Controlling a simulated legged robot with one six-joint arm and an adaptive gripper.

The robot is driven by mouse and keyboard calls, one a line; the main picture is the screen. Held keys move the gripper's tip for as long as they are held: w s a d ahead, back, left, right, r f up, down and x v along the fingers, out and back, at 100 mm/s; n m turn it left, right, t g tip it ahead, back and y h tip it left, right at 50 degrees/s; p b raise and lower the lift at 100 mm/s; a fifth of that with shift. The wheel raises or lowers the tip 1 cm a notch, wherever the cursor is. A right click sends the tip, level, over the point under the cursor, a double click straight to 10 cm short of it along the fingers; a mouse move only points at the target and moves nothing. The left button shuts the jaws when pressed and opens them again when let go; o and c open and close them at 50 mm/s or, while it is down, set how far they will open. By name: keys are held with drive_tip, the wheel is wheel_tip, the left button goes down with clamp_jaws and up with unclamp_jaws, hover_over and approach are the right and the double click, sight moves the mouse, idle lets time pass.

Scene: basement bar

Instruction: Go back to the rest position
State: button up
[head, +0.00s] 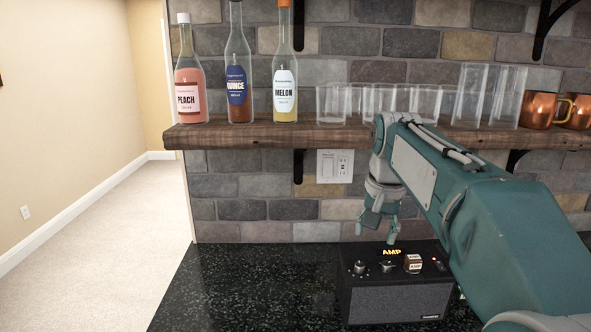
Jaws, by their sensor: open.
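My gripper (377,230) hangs at the end of my teal arm, pointing down, with its fingers apart and nothing seen between them. It is above and near the back left of a black amp (393,302) on the dark speckled counter (243,290). I cannot tell whether a fingertip touches the amp. My arm covers part of the amp's right side and the wall behind it.
A wooden shelf (240,136) above holds peach (189,85), quince (238,85) and melon (284,90) bottles, several clear glasses and copper mugs (541,108). My arm passes close in front of the shelf. The counter left of the amp is clear. An outlet (335,166) is on the stone wall.

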drive_tip(key=s+f+n+t, duration=0.2)
drive_tip(key=s+f, duration=0.4)
drive_tip(key=s, duration=0.5)
drive_tip(key=s+f+n+t, duration=0.2)
drive_tip(key=s+f, duration=0.4)
drive_tip(key=s, duration=0.6)
drive_tip(key=shift+s+a+n, duration=0.2)
drive_tip(key=shift+s+n, duration=0.1)
drive_tip(key=shift+n, duration=0.2)
